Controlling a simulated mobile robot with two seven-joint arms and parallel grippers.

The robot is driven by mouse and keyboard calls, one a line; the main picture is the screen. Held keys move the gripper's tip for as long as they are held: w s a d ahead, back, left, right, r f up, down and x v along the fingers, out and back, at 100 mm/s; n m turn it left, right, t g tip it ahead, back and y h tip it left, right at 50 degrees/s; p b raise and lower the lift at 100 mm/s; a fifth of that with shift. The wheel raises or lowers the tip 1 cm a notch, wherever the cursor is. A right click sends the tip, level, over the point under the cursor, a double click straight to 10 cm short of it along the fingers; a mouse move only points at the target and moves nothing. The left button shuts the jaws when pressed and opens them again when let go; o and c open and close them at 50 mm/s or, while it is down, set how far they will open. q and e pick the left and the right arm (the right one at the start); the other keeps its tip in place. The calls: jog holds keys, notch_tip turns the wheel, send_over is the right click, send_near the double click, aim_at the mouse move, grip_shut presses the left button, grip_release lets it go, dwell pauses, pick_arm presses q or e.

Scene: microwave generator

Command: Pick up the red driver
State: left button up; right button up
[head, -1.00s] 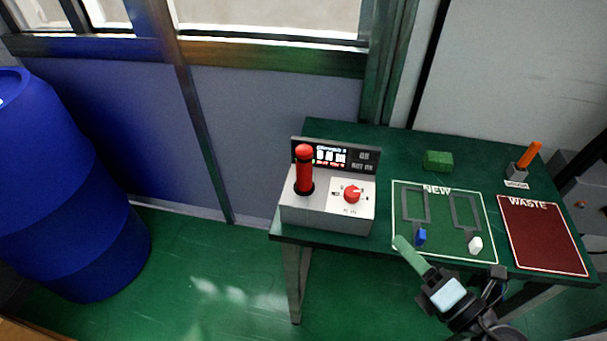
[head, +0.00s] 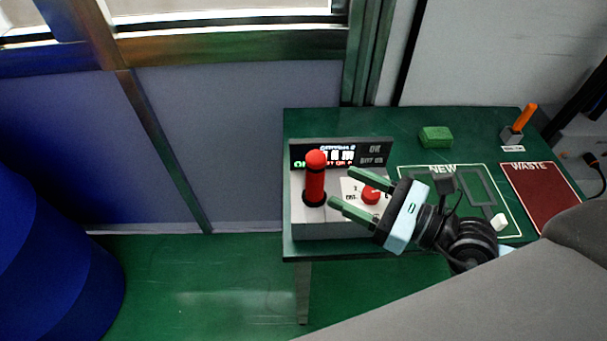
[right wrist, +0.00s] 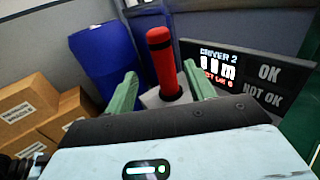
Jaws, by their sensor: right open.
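The red driver (head: 315,180) stands upright in a black ring on the left of the grey generator box (head: 330,222). It also shows in the right wrist view (right wrist: 163,62), ahead of my fingers and between their lines. My right gripper (head: 340,187) is open, with its green fingers pointing left toward the driver. In the right wrist view its fingertips (right wrist: 160,82) lie on either side of the driver's lower part, and nothing is held. I cannot tell how far the fingertips are from the driver. My left gripper is not in view.
A red knob (head: 371,195) sits on the box just by the fingers, and a display panel (head: 340,153) stands behind. A green block (head: 436,137), an orange-handled tool (head: 526,119) and the WASTE mat (head: 541,196) are to the right. A blue barrel (head: 60,250) stands left.

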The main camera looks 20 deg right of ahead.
aim_at(324, 174)
jog(key=shift+w+a+r, duration=0.15)
jog(key=shift+w, duration=0.15)
jog(key=shift+p+x, duration=0.35)
jog(key=shift+x, duration=0.55)
jog(key=shift+w+a, duration=0.15)
jog(key=shift+w, duration=0.05)
jog(key=p+x, duration=0.1)
jog(key=x, duration=0.3)
jog(key=shift+w+a+r, duration=0.1)
jog(key=shift+w, duration=0.2)
jog(key=shift+c, duration=0.3)
